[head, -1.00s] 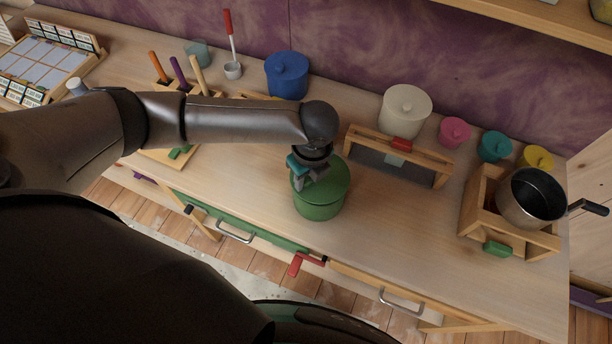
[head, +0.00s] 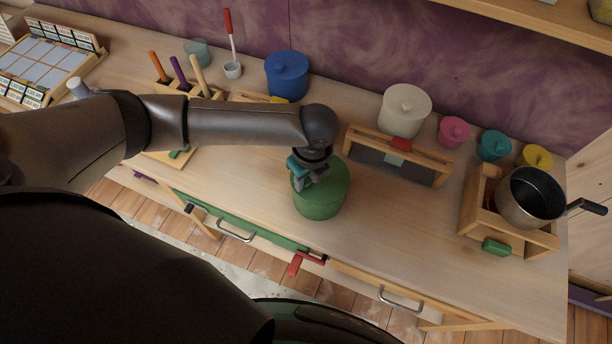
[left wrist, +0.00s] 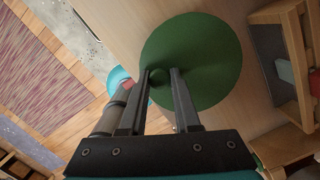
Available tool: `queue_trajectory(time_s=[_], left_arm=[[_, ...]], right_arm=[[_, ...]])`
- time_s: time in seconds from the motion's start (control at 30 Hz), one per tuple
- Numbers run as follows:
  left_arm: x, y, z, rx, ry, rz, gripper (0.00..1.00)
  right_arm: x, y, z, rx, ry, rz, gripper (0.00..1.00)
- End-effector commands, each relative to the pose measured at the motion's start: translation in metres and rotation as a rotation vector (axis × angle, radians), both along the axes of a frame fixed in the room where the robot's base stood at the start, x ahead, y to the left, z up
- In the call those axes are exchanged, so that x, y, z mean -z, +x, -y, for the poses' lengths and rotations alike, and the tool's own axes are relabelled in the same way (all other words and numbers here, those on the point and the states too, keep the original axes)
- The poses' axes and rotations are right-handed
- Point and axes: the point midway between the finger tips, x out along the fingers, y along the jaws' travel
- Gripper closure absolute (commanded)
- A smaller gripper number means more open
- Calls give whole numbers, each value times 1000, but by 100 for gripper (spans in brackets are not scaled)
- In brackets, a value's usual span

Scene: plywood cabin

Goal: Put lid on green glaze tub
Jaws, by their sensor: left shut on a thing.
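The green glaze tub (head: 318,209) stands upright on the workbench, near the middle of the head view. Its green lid (head: 335,178) sits on top and looks level with the rim. My left gripper (head: 307,180) is over the lid. In the left wrist view the lid (left wrist: 208,50) is a broad green disc, and my left gripper (left wrist: 162,75) is shut on its small round knob (left wrist: 161,90). The tub wall is hidden under the lid in that view. My right gripper is not in view.
A wooden frame with a dark panel (head: 390,166) stands close right of the tub. A saucepan (head: 530,197) sits in a wooden stand at right. The bench front right of the tub is clear.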

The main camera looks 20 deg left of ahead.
Motion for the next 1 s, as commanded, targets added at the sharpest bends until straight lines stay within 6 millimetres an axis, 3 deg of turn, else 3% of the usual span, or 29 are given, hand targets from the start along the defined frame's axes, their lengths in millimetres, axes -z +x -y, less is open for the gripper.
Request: queue_trajectory(time_s=[0.83, 0.87, 1.0], left_arm=[[12, -1, 1, 1, -1, -1, 100], [12, -1, 1, 1, -1, -1, 67], [12, -1, 1, 1, -1, -1, 51]], right_arm=[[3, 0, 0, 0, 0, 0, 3], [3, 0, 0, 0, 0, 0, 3], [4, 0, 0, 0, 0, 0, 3]])
